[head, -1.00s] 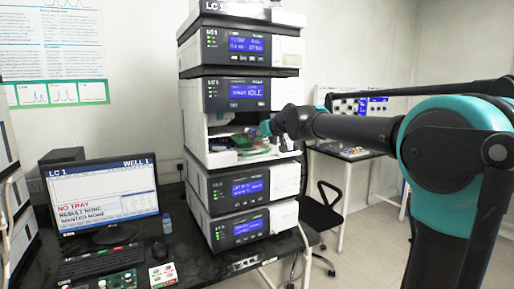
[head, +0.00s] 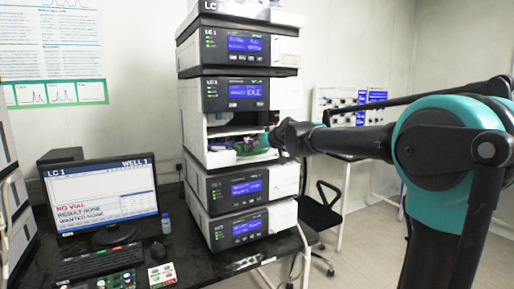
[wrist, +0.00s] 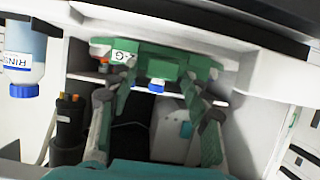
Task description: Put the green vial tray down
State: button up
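The green vial tray (wrist: 205,62) sits in the open compartment of the LC 1 stack. It carries a white label with a G and shows small and partly covered in the head view (head: 262,143). My gripper (wrist: 158,82) is at the compartment mouth. Its two fingers stand apart, one on each side of the tray's green front block (wrist: 162,70), with gaps beside the block. In the head view my gripper (head: 275,137) covers the right part of the opening. A small blue and white piece (wrist: 156,86) shows just below the block.
A rinse bottle (wrist: 25,60) with a blue cap hangs at the left in the wrist view. The compartment's white walls (wrist: 255,85) are close on the right. The monitor (head: 105,195) reads NO VIAL. A black desk (head: 185,245) stands in front.

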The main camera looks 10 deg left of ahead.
jog(key=v, duration=1.2)
jog(key=s+d+f+m+g+h, duration=0.1)
jog(key=s+d+f+g+h, duration=0.1)
jog(key=s+d+f, duration=0.65)
jog(key=s+d+f+m+g+h, duration=0.1)
jog(key=s+d+f+m, duration=0.2)
jog(key=f, duration=1.1)
jog(key=s+d+f+g+h, duration=0.2)
jog(key=s+d+f, duration=0.45)
jog(key=f, duration=0.55)
jog(key=s+d+f+m+g+h, duration=0.2)
jog(key=s+d+f, duration=0.3)
jog(key=s+f, duration=0.4)
jog(key=shift+s+m, duration=0.4)
jog(key=shift+s, duration=0.6)
